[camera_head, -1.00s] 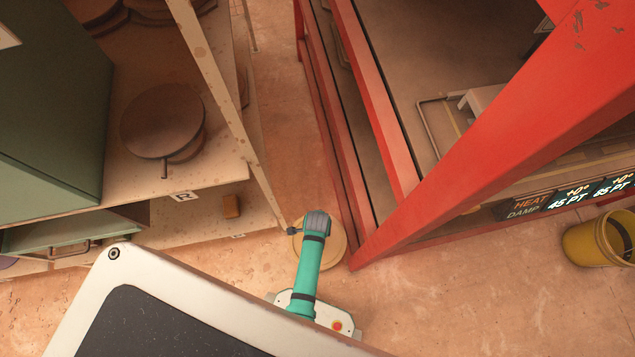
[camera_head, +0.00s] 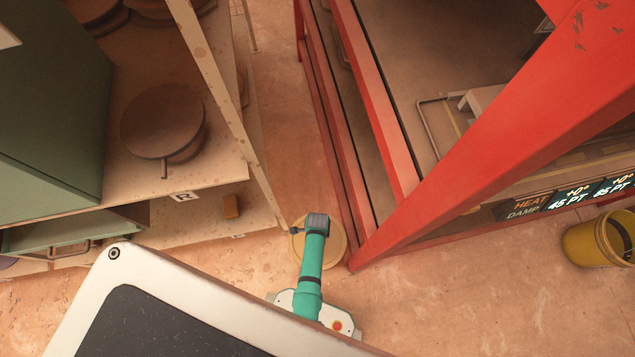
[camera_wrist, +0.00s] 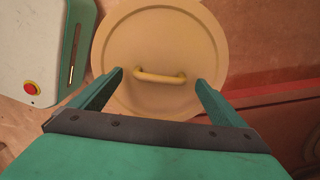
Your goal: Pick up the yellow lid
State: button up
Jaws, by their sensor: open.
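The yellow lid (camera_wrist: 155,35) is a round disc with a raised bar handle (camera_wrist: 160,76), seen from above in the wrist view. In the head view the lid (camera_head: 337,243) lies on the floor between the shelf and the red frame, partly hidden by my arm. My gripper (camera_wrist: 160,80) is open, with one finger to the left and one to the right of the handle in the picture. No contact with the handle shows, and the height of the fingertips above the lid is hard to tell.
A red press frame (camera_head: 395,235) stands close to the right of the lid. A shelf unit (camera_head: 205,185) with round plates (camera_head: 162,120) stands to the left. A yellow bucket (camera_head: 590,245) stands at the far right. Bare floor lies between them.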

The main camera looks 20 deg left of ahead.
jog(key=shift+f, duration=1.05)
jog(key=shift+c, duration=0.4)
jog(key=c, duration=1.3)
jog(key=shift+r, duration=0.15)
